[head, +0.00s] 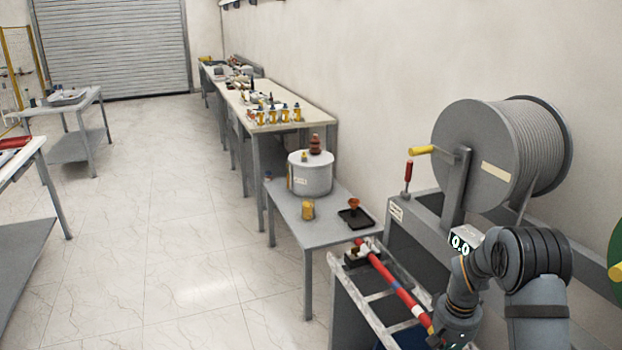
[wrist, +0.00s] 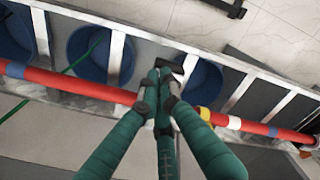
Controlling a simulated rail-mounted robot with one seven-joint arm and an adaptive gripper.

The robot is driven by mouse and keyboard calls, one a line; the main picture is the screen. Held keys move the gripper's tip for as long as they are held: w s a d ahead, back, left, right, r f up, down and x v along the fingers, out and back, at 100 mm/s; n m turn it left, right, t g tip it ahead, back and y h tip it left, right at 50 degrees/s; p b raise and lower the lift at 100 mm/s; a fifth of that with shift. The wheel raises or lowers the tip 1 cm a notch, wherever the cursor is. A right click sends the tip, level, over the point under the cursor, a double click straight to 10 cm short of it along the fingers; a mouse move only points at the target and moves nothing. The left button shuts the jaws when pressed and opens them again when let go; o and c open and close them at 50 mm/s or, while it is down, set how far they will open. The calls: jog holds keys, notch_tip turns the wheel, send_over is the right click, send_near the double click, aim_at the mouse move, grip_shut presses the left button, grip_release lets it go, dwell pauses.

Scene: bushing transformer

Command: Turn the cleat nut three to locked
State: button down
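No cleat nut can be made out for certain in either view. A red cable (head: 395,286) with white and blue bands lies along a metal ladder tray, and it crosses the wrist view (wrist: 75,84). A cleat (head: 363,252) sits at the cable's far end, and a small part of it may show at the right edge of the wrist view. My gripper (wrist: 160,80) has green fingers that come together at the tips, above and in front of the cable. A small dark piece (wrist: 172,68) is beside the tips; I cannot tell whether it is touched or held.
The ladder tray (wrist: 110,58) has open gaps between its rungs, with blue round containers (wrist: 204,82) below. A large cable drum (head: 480,150) stands on the right. A grey table (head: 285,208) with a white canister (head: 310,175) stands beyond the tray.

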jog(key=shift+r+p, duration=2.1)
jog(key=shift+r, duration=0.85)
jog(key=c, duration=2.5)
grip_release()
jog(key=shift+c, duration=0.2)
